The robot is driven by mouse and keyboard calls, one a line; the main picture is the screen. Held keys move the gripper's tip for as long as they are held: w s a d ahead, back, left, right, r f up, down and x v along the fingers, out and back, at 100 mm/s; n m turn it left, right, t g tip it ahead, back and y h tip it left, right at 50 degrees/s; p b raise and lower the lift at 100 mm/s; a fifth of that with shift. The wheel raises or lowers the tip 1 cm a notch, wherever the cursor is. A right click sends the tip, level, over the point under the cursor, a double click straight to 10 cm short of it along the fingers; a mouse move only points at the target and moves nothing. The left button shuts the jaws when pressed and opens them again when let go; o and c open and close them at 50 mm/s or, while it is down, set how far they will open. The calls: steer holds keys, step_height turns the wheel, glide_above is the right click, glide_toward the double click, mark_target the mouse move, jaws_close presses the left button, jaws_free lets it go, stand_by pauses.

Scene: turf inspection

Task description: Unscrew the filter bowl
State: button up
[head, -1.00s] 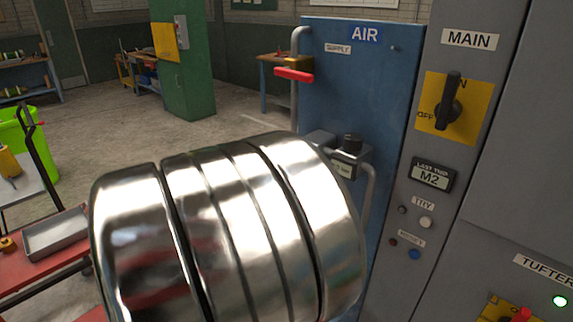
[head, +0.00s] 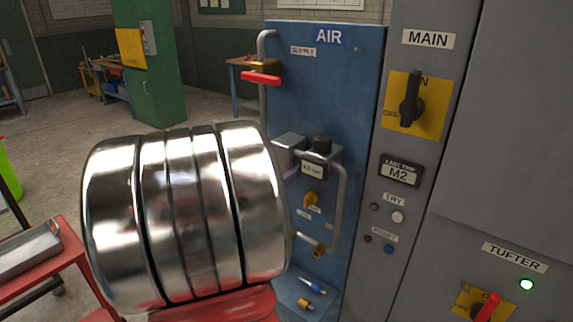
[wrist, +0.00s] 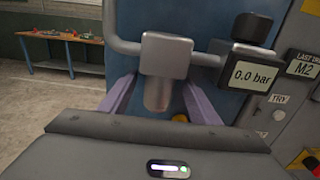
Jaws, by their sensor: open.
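The filter bowl (wrist: 157,96) is a short translucent cup under the grey filter head (wrist: 166,54) on the blue air panel. In the wrist view my gripper (wrist: 158,82) is open, with one pale purple finger on each side of the bowl. I see gaps between the fingers and the bowl. The bowl's lower end is close to the dark edge of my gripper body. In the head view the filter head (head: 290,146) shows beyond my silver arm, which hides the bowl and most of my gripper.
A gauge (wrist: 251,77) reading 0.0 bar sits right of the filter head. The main switch (head: 411,100) is to the right. Open floor lies at left.

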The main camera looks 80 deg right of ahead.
steer(key=shift+x, duration=0.75)
steer(key=shift+c, duration=0.3)
steer(key=c, duration=1.2)
steer(key=shift+o, duration=0.2)
steer(key=shift+w+m+g+y, duration=0.1)
steer(key=shift+m+g+y, duration=1)
steer(key=shift+g, duration=0.4)
steer(key=shift+m+g+y, duration=0.9)
steer(key=shift+m+g, duration=0.3)
steer(key=shift+g, duration=0.3)
steer(key=shift+m+g+y, duration=0.3)
steer(key=shift+y, duration=0.1)
steer(key=shift+m+g+y, duration=0.95)
steer(key=shift+m+y, duration=0.35)
steer(key=shift+y, duration=0.5)
steer(key=shift+m+g+y, duration=0.95)
steer(key=shift+m+y, duration=0.35)
steer(key=shift+y, duration=0.5)
steer(key=o, duration=1.2)
